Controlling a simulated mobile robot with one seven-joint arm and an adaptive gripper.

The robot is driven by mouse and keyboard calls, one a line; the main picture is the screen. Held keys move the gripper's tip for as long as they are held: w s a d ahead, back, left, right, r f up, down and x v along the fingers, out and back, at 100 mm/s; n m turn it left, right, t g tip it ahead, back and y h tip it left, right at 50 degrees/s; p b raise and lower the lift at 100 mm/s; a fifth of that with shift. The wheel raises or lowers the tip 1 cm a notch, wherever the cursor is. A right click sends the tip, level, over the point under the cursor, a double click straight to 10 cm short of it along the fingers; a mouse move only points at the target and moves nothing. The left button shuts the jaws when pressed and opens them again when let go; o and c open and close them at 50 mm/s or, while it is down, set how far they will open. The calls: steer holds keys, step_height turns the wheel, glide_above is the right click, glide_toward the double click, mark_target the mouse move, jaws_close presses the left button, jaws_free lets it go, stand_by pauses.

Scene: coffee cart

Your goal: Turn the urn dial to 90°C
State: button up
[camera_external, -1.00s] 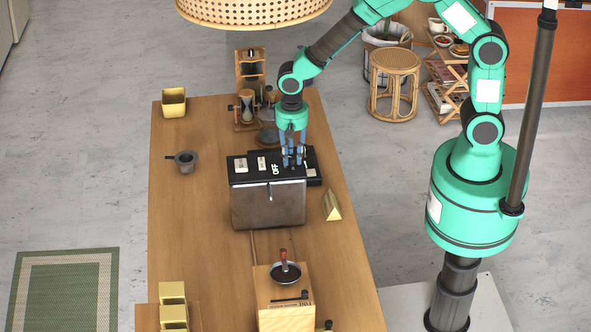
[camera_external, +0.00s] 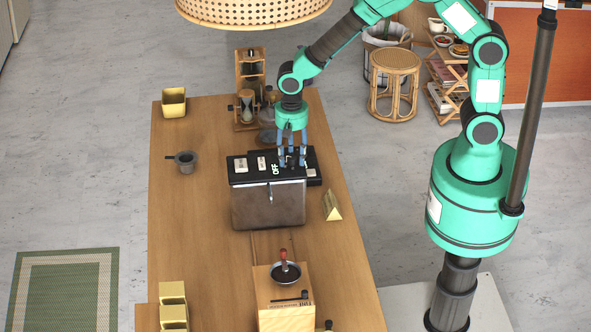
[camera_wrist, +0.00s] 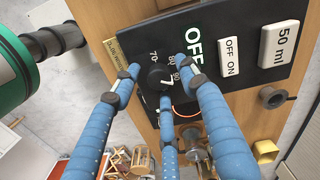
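The urn (camera_external: 268,205) is a brown box with a black top panel, standing on the wooden cart. Labels for 70 and 80 show above the dial. My gripper (camera_external: 292,163) points down over the panel's right part. In the wrist view, its three blue fingers (camera_wrist: 163,80) are spread around the dial. Gaps show at the left and right; contact by the lower finger is unclear. The dial is hard to make out in the external view.
White OFF lettering (camera_wrist: 194,48), an OFF/ON switch (camera_wrist: 229,55) and a 50 ml button (camera_wrist: 279,44) share the panel. A gold wedge (camera_external: 332,205) stands right of the urn. A wooden grinder (camera_external: 285,300) stands in front.

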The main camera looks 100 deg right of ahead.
mark_target(292, 158)
steer(key=shift+r, duration=0.1)
step_height(292, 158, up, 12)
stand_by(0.7)
stand_by(0.5)
steer(key=s+a+r+n+t+b, duration=0.1)
steer(key=s+a+r+n+b, duration=0.25)
steer(key=s, duration=0.25)
steer(key=s+a+r+n+t+b, duration=0.2)
steer(key=s+a+r+n+b, duration=0.15)
steer(key=s, duration=0.25)
steer(key=s+a+n+t+b, duration=0.1)
steer(key=s+a+n+b, duration=0.1)
steer(key=s, duration=0.6)
steer(key=s+a+f+n+t+b, duration=0.1)
steer(key=s+a+n+b, duration=0.2)
steer(key=s, duration=0.5)
steer(key=shift+n+t, duration=0.3)
steer(key=shift+n, duration=0.1)
steer(key=shift+f, duration=0.1)
steer(key=shift+c, duration=0.3)
stand_by(1.3)
